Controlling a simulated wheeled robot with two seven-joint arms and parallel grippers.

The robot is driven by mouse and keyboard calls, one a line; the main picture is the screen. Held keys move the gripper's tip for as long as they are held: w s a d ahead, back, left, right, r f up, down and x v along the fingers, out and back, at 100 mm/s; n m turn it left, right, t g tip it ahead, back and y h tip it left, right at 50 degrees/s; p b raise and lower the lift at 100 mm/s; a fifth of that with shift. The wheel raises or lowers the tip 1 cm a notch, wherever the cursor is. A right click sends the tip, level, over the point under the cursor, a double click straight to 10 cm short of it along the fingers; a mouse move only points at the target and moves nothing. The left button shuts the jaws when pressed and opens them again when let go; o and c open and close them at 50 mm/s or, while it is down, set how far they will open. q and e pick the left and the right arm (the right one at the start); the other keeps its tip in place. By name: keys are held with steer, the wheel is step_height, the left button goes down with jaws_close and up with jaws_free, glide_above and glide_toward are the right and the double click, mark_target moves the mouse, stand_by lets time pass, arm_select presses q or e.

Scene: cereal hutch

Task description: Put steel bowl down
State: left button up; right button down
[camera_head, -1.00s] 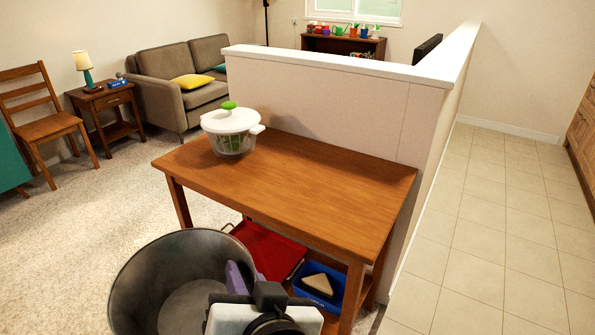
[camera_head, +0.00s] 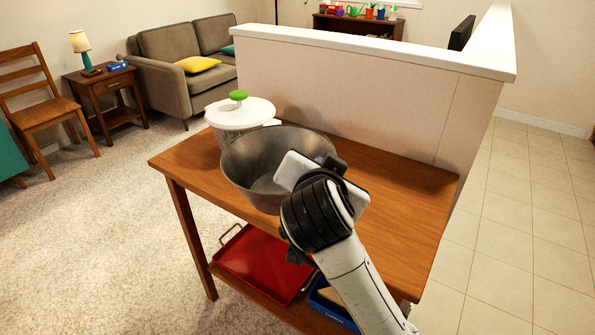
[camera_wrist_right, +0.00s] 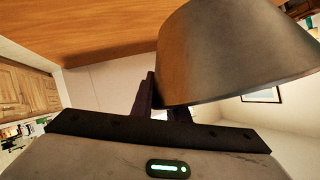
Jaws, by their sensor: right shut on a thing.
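The steel bowl (camera_head: 250,160) is at the wooden table (camera_head: 400,205), in front of the white-lidded salad spinner (camera_head: 240,113) and partly covering it. My right gripper (camera_head: 325,165) is shut on the bowl's right rim; its fingertips are mostly hidden behind the wrist. In the right wrist view the bowl's outer wall (camera_wrist_right: 225,55) fills the upper right, with the gripper's fingers (camera_wrist_right: 165,100) at its rim. I cannot tell whether the bowl's base touches the tabletop. My left gripper is not in view.
A red tray (camera_head: 265,262) and a blue bin (camera_head: 335,312) sit on the lower shelf. A low partition wall (camera_head: 370,95) stands behind the table. The tabletop right of my arm is clear.

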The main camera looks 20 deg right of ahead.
steer(key=w+d+m+g+h+b, duration=0.3)
steer(key=d+m, duration=0.1)
steer(key=d, duration=0.6)
steer(key=w+d+m+g+h+b, duration=0.2)
steer(key=w+d+m+g+h, duration=0.15)
steer(key=d, duration=0.75)
steer(key=shift+t+y, duration=0.35)
steer(key=f+b, duration=0.1)
steer(key=f, duration=0.3)
steer(key=f+b, duration=0.1)
steer(key=f, duration=0.3)
steer(key=shift+w+f, duration=0.2)
steer(key=shift+f, duration=0.4)
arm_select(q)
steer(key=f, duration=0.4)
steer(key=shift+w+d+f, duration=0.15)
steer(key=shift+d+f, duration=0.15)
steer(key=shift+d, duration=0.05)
arm_select(e)
steer(key=shift+a, duration=0.1)
steer(key=c, duration=2.1)
jaws_free()
steer(key=shift+f, duration=0.1)
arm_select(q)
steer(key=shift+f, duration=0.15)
arm_select(e)
steer(key=o, duration=0.4)
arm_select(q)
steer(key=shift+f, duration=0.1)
